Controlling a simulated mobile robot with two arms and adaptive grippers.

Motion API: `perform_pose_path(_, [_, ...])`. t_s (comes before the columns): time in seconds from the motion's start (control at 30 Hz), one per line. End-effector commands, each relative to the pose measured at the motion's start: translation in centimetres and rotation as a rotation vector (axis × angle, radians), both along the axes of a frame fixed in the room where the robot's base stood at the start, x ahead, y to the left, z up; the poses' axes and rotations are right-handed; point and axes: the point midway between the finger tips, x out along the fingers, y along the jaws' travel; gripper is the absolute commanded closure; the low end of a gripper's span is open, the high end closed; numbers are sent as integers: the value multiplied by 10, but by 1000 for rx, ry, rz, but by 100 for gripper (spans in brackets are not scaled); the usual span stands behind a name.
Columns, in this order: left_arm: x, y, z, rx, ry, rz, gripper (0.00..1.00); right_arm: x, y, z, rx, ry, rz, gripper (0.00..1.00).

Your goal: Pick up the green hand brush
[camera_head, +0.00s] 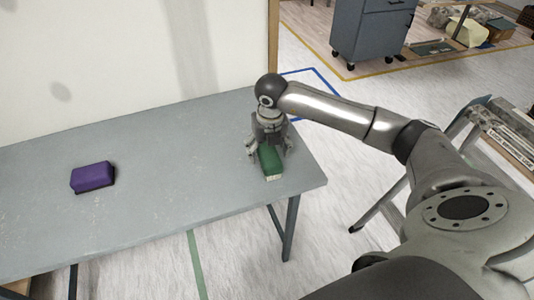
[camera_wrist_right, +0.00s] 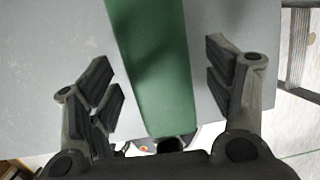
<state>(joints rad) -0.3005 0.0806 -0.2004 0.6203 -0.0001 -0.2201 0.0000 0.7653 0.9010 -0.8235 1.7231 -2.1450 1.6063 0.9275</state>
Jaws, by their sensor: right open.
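The green hand brush (camera_head: 270,163) lies on the grey table (camera_head: 200,160) near its right end, with pale bristles at its near end. My right gripper (camera_head: 269,151) is over the brush, pointing down, with its fingers on either side. In the right wrist view the green brush (camera_wrist_right: 152,65) runs between the two open fingers of my right gripper (camera_wrist_right: 165,85). A gap shows on both sides, so the fingers do not touch it there. My left gripper is not in view.
A purple block-shaped brush (camera_head: 92,177) lies on the left part of the table. A pale wall panel (camera_head: 120,50) stands behind the table. A stepladder (camera_head: 440,150) stands on the floor at right. The table between the two brushes is clear.

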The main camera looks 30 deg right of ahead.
Motion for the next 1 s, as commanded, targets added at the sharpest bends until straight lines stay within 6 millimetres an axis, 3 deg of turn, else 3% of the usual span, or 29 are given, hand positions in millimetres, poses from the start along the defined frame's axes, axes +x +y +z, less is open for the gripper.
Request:
perform_pose_path(0.2, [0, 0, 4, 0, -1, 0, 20, 4, -1, -24, 1, 2, 0, 25])
perform_pose_path(0.47, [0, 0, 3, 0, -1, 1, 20, 4, -1, -26, 1, 0, 1, 26])
perform_pose_path(0.87, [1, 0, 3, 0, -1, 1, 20, 4, -1, -26, 1, 0, 0, 78])
perform_pose_path(1.0, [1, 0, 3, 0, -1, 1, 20, 5, -1, -25, 2, -2, 0, 79])
